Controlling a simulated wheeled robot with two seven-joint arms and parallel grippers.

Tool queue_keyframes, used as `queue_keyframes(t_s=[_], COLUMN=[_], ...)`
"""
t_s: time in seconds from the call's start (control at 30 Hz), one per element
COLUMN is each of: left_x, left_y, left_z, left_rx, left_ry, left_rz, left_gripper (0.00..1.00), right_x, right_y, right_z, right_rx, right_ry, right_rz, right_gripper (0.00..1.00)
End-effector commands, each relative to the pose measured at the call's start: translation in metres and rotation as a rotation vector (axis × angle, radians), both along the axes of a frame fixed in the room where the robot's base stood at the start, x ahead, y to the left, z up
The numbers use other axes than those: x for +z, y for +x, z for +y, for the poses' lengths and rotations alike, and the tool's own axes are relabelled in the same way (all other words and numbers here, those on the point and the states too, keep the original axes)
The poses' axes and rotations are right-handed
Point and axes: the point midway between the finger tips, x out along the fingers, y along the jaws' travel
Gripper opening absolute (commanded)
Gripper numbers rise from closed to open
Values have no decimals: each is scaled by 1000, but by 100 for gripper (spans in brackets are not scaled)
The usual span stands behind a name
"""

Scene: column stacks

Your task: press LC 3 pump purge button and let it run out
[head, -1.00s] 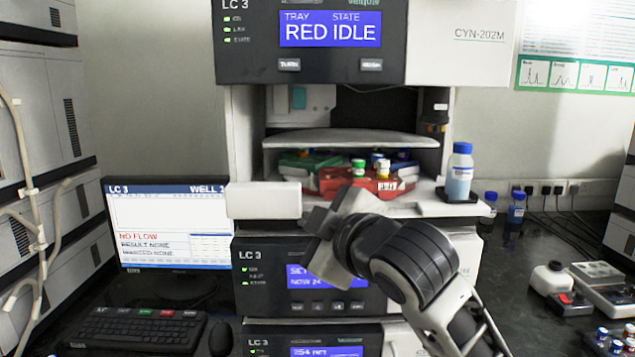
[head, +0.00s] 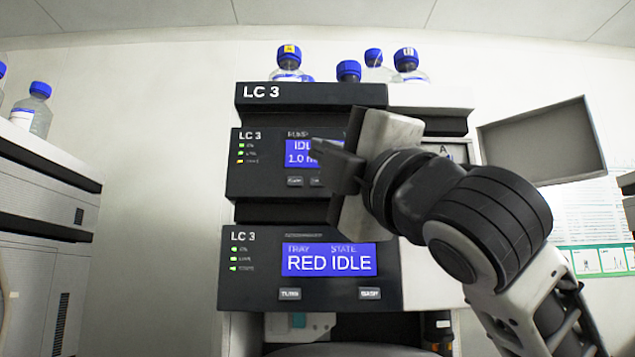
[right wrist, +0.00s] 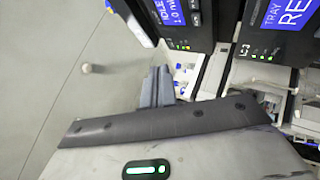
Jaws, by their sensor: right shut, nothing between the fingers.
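The LC 3 pump module (head: 240,172) has a dark front and a blue screen (head: 300,152) that reads IDLE and 1.0, the rest covered by my gripper. Its lamps are two green and one yellow. A small button (head: 295,181) shows under the screen; another beside it is partly covered, and any further right are hidden. I cannot read which is purge. My right gripper (head: 328,166) is shut and empty, in front of the pump's right half; contact cannot be told. Its fingers also show in the right wrist view (right wrist: 157,88). My left gripper is out of view.
Below is the LC 3 tray module (head: 235,290), reading RED and IDLE. Blue-capped bottles (head: 348,72) stand on top of the stack. An open door panel (head: 545,140) juts out at right, near my right arm. Another instrument stack (head: 40,190) is at left.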

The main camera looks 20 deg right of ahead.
Motion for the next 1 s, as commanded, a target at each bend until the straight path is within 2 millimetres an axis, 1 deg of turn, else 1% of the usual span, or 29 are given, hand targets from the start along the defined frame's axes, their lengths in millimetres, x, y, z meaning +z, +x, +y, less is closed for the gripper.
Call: queue_keyframes(t_s=[0.17,0.27,0.37,0.7,0.9,1.0], left_x=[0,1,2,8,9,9], left_y=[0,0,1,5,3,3], left_z=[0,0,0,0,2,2], left_rx=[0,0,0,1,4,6], left_ry=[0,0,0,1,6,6], left_rz=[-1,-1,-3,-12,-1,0], left_gripper=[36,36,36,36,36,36], right_x=[0,0,0,0,1,0], right_y=[1,7,17,63,80,83], right_z=[0,-2,-5,-18,-23,-24], right_rx=[0,1,0,0,0,2], right_ry=[2,2,4,3,4,2], right_rz=[2,3,4,5,4,2], right_gripper=[0,0,0,0,0,0])
